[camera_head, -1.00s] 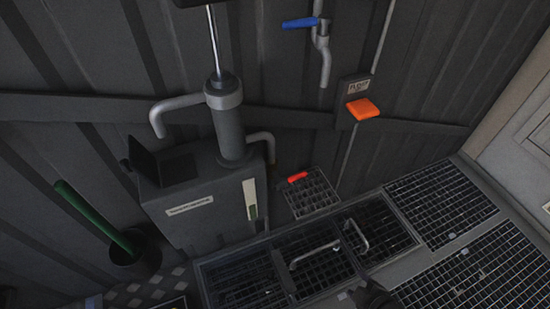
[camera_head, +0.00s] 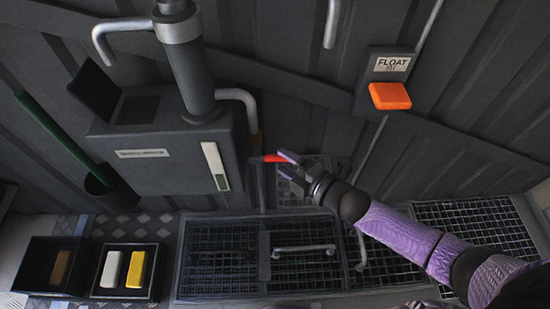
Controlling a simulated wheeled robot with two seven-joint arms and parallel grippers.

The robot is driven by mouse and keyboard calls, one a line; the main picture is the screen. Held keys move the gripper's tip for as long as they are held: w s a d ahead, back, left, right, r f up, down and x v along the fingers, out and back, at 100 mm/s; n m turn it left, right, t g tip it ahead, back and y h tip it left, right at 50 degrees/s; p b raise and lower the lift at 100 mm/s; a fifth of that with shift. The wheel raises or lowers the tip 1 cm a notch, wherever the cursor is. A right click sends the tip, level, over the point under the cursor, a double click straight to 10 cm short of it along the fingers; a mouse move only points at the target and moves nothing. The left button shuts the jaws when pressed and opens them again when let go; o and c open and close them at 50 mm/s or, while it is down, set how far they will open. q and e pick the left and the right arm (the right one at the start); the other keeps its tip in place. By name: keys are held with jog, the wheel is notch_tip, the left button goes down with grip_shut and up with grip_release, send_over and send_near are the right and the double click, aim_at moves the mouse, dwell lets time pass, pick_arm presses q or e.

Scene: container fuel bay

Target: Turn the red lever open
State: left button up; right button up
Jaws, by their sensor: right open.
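The red lever (camera_head: 272,158) shows as a short red bar low on the right side of the grey pump box (camera_head: 165,155). My right gripper (camera_head: 284,164) reaches in from the lower right. One finger lies just above the lever's end and one just below. I cannot tell whether they touch it. Part of the lever and its mount is hidden behind the fingers. My left gripper is not in view.
An orange float switch (camera_head: 390,96) is on the wall at upper right. Floor grating (camera_head: 225,270) with metal handles lies below. Two trays with blocks (camera_head: 125,292) sit at lower left. A green pole (camera_head: 60,135) stands in a dark holder at left.

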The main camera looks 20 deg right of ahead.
aim_at(281, 160)
jog(key=shift+b+x, duration=0.5)
jog(key=shift+x, duration=1.1)
grip_shut()
jog(key=shift+r, duration=0.1)
